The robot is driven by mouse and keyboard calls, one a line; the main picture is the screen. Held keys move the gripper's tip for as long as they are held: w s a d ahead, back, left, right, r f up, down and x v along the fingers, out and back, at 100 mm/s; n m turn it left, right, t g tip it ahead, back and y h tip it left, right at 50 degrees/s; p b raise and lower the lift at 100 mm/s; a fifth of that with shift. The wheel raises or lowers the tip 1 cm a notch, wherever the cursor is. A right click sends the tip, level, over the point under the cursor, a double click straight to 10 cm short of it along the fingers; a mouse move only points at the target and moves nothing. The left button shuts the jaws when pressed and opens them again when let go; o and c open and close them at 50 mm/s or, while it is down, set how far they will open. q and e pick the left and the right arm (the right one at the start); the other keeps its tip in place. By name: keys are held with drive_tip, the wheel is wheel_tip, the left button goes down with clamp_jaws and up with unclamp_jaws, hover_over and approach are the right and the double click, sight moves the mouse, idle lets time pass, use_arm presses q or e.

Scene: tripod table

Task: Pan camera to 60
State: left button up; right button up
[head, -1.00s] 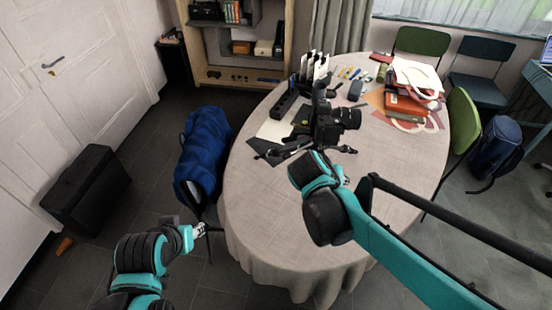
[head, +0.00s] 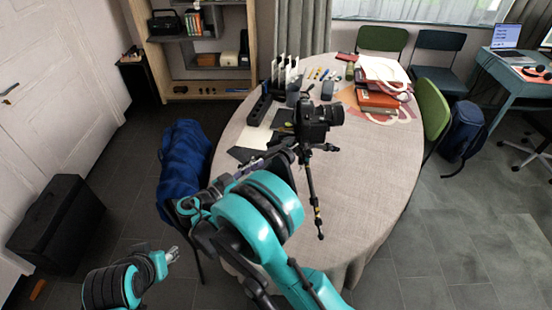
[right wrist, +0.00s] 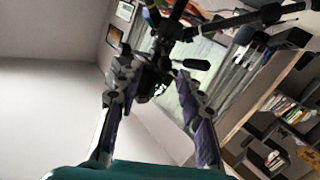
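A black camera (head: 312,118) sits on a small tripod (head: 312,185) on the round table, its lens pointing right. One tripod leg reaches toward the front of the table. My right arm reaches in from below, and its gripper is largely hidden behind the arm, left of the tripod. In the right wrist view the two fingers of my right gripper (right wrist: 154,68) are spread apart. Dark tripod parts (right wrist: 168,30) and a black handle (right wrist: 197,64) show just beyond them; contact cannot be told. My left gripper (head: 172,255) is low at the left, away from the table; its opening is unclear.
The table (head: 375,185) is bare at the front right. A blue bag (head: 183,165) rests on a chair at the left.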

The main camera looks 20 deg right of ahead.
sight(275, 158)
drive_tip(key=shift+m+h, duration=0.4)
drive_tip(key=x, duration=0.2)
drive_tip(key=b+x, duration=0.1)
drive_tip(key=x, duration=0.1)
drive_tip(key=b+x, duration=0.1)
drive_tip(key=x, duration=0.1)
drive_tip(key=shift+w+f, duration=0.3)
drive_tip(key=shift+w, duration=0.15)
drive_tip(key=shift+c, duration=0.2)
clamp_jaws()
